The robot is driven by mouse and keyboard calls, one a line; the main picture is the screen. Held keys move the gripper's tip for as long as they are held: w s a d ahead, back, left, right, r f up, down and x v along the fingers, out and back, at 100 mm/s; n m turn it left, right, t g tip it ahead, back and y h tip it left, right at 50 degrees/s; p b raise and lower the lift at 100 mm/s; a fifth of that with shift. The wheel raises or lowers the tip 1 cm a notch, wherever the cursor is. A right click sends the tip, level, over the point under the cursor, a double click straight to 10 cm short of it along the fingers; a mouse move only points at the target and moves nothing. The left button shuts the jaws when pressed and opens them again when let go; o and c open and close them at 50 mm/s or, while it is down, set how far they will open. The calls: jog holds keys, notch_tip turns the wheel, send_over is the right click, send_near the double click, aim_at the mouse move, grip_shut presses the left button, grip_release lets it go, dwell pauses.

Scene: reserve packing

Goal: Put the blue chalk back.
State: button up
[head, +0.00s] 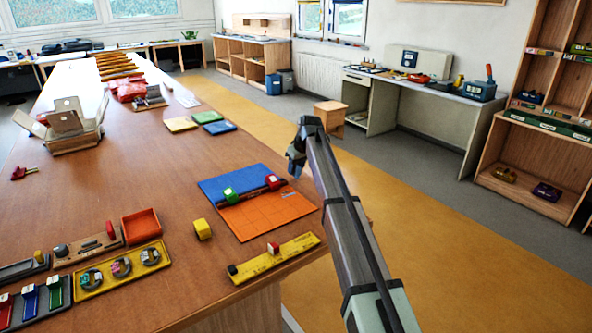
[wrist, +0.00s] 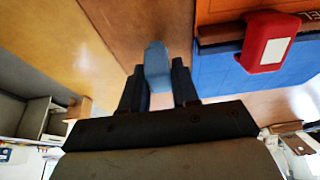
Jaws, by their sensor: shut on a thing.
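My gripper (wrist: 157,75) is shut on a light blue block, which looks like the blue chalk (wrist: 157,58), between its two dark fingers in the wrist view. In the head view my gripper (head: 295,160) hangs by the table's right edge, above and right of a blue and orange mat (head: 270,215). The chalk is mostly hidden there. A dark tray (head: 18,306) with red, blue and green slots lies at the bottom left.
A green block (head: 230,195) and a red block (head: 273,182) sit on a dark strip across the mat. A yellow cube (head: 202,229), an orange-red tray (head: 140,226), a yellow tray (head: 106,279) with three round cups and a yellow ruler (head: 285,254) lie nearby. The table's middle is clear.

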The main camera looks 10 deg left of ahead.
jog(key=shift+f, duration=0.45)
jog(key=o, duration=0.9)
jog(key=shift+f, duration=0.1)
jog(key=shift+c, duration=0.2)
jog(key=v, duration=1.2)
jog(key=shift+w, duration=0.1)
